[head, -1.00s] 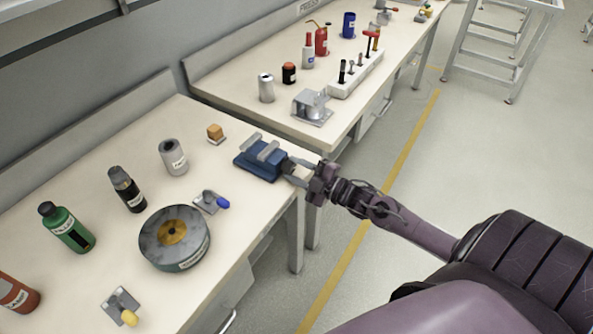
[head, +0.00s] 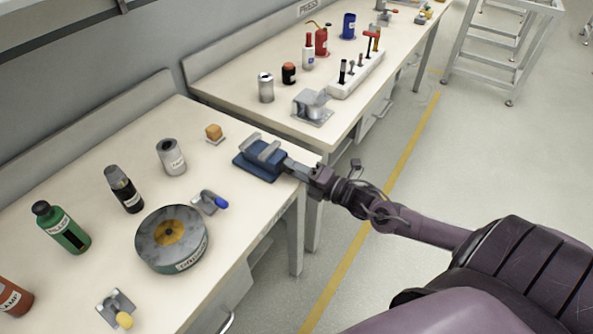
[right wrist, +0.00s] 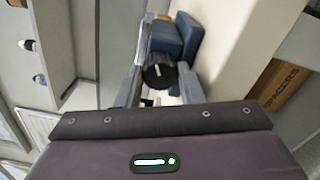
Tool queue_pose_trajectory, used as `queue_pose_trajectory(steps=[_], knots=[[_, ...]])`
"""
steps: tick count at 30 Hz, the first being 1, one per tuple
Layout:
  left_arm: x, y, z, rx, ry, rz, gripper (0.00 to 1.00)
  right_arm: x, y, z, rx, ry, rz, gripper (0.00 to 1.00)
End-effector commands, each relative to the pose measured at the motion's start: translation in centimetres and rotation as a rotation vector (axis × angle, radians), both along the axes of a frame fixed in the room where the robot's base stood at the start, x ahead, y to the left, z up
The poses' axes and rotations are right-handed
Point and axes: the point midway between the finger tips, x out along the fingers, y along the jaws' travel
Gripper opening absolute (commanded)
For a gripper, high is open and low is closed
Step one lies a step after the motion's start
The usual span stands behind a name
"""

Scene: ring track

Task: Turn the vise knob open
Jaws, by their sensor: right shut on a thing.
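The blue vise (head: 259,163) with grey jaws sits at the right end of the near bench. A gap shows between its jaws. Its dark round knob (right wrist: 158,75) faces my right gripper in the right wrist view, with a white mark across its face. My right gripper (head: 296,168) is at the vise's right side. Its two fingers (right wrist: 160,88) lie on either side of the knob and are shut on it. In the head view the fingers mostly hide the knob. My left gripper is not in view.
The near bench (head: 75,190) also holds a round grey-green tin (head: 172,240), a blue-handled clamp (head: 210,202), an orange block (head: 214,132) and bottles. A second bench with tools stands behind. Open floor with a yellow line lies to the right.

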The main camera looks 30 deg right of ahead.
Motion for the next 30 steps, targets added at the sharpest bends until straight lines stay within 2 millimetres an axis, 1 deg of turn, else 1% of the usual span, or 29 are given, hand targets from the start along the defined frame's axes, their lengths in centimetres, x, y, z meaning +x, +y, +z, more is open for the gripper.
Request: queue_pose_trajectory(steps=[1, 6, 12, 30], knots=[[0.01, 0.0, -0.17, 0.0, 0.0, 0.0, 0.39, -0.07, 0.04, -0.25, -0.031, -0.008, 0.002, 0.11], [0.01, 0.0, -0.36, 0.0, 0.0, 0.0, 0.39, -0.07, 0.02, -0.25, -0.125, -0.047, 0.001, 0.11], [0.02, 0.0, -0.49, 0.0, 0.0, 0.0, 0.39, -0.09, 0.03, -0.23, -0.192, -0.074, 0.001, 0.11], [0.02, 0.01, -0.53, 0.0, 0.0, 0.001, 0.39, -0.09, 0.03, -0.22, -0.225, -0.088, 0.001, 0.11]])
